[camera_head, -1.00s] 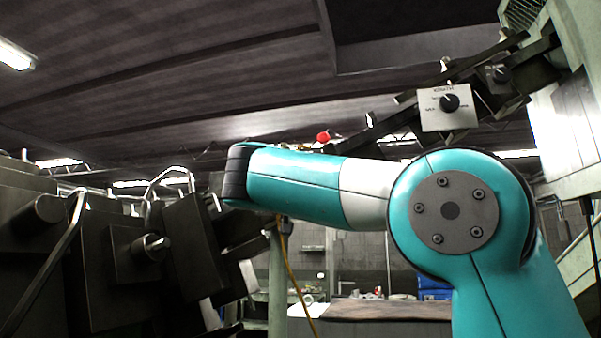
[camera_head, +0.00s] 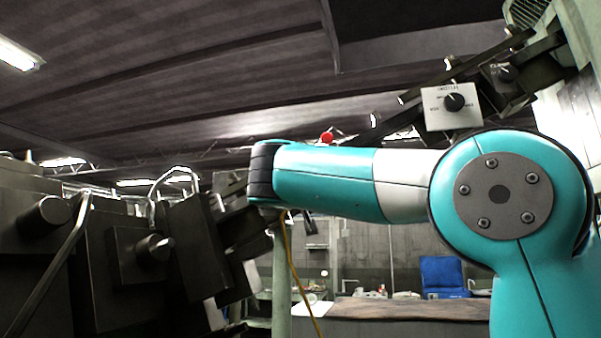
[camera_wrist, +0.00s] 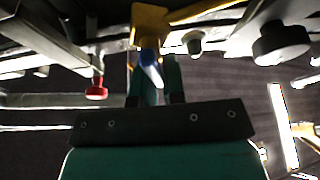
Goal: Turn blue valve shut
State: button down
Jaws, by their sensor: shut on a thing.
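The blue valve (camera_wrist: 149,60) shows in the wrist view as a small blue lever below a yellow fitting (camera_wrist: 150,24). My gripper (camera_wrist: 154,78) has its two green fingers on either side of the lever and is shut on it. The fingers hide part of the lever. The head view shows my teal arm reaching left, but my gripper and the blue valve cannot be made out there.
A red knob (camera_wrist: 96,91) is left of the fingers, and a dark round knob (camera_wrist: 281,43) is at the upper right. In the head view, dark machine blocks (camera_head: 150,250) fill the left, and a grey switch box (camera_head: 452,106) hangs above my arm.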

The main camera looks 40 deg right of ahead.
jog(key=shift+w+a+f+n+y, duration=0.1)
jog(key=shift+n+y, duration=0.2)
jog(key=shift+n, duration=0.4)
jog(key=shift+w+f+n+y, duration=0.1)
jog(key=shift+n+y, duration=0.2)
jog(key=shift+n, duration=0.4)
jog(key=c, duration=1.2)
grip_release()
jog(key=shift+a+f, duration=0.1)
